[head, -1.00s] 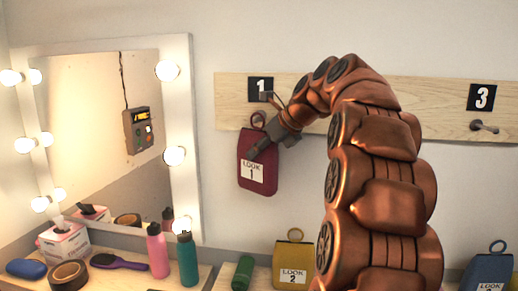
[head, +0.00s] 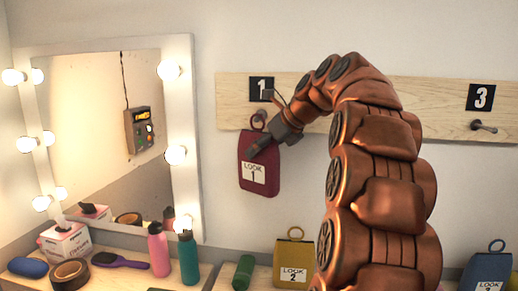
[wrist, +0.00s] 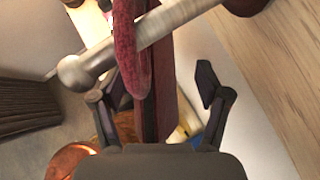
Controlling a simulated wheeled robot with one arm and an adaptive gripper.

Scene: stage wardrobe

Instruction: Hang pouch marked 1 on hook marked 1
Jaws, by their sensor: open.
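The dark red pouch marked LOOK 1 (head: 259,178) is upright against the wall below the number 1 sign (head: 261,89). Its ring loop (head: 259,119) is at the height of the board's lower edge. In the wrist view, the red loop (wrist: 128,45) is around the ball-ended metal hook (wrist: 95,62), a little in from the ball. My gripper (head: 262,147) is at the upper part of the pouch. In the wrist view its two fingers are apart, one on each side of the pouch (wrist: 168,90). In the head view, hook 1 is mostly hidden.
Hook 3 (head: 484,126) is bare under its number 3 sign (head: 481,97) on the wooden board (head: 430,105). A yellow pouch (head: 293,264) and a blue pouch (head: 487,273) stand on the counter. Bottles and a lit mirror (head: 95,150) are at left.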

